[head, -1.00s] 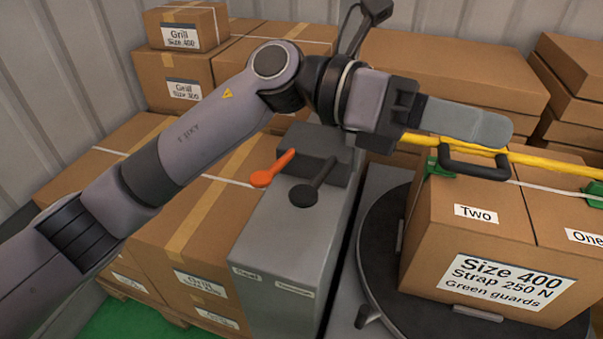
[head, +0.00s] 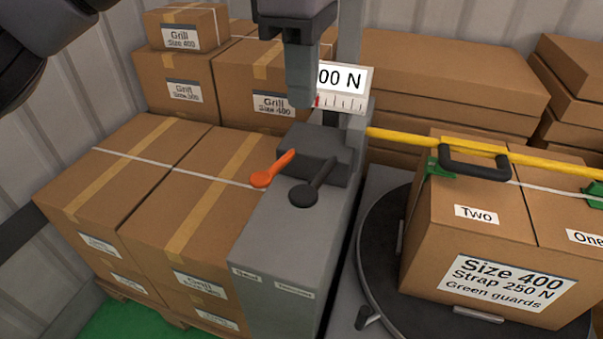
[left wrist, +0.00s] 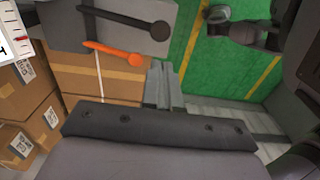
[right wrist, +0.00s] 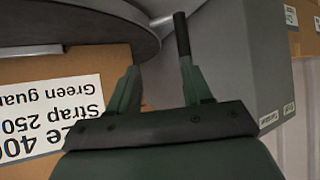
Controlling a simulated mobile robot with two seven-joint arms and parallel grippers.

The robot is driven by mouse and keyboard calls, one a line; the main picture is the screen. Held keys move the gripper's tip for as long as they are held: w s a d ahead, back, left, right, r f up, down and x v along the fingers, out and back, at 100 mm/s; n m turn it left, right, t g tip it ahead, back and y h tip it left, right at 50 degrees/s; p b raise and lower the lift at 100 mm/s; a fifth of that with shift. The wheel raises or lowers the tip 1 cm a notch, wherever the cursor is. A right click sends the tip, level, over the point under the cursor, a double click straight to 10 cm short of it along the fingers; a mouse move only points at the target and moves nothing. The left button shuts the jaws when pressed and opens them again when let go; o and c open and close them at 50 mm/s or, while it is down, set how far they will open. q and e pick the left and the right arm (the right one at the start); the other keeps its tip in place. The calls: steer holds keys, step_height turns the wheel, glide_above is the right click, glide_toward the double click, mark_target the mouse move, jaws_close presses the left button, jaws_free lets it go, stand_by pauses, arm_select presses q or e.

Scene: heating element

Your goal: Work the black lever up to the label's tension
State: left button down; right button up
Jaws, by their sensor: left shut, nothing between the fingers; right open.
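The black lever (head: 316,183) sits on the grey machine, right of the orange lever (head: 273,170); its round knob points toward me. Both levers also show in the left wrist view, black (left wrist: 130,19) and orange (left wrist: 112,51). The box label (head: 507,282) reads Size 400, Strap 250 N, Green guards. My right gripper (right wrist: 159,66) is open, beside a dark upright rod (right wrist: 181,36).
The labelled box (head: 430,245) stands on a round dark turntable (head: 380,270) right of the machine (head: 285,240). A yellow bar (head: 400,136) with a black handle (head: 476,163) crosses above it. Stacked cartons (head: 190,200) stand close on the machine's left.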

mark_target(301, 193)
stand_by(0.3)
arm_select(q)
step_height(301, 193, down, 14)
steer(key=shift+r, duration=0.1)
stand_by(0.5)
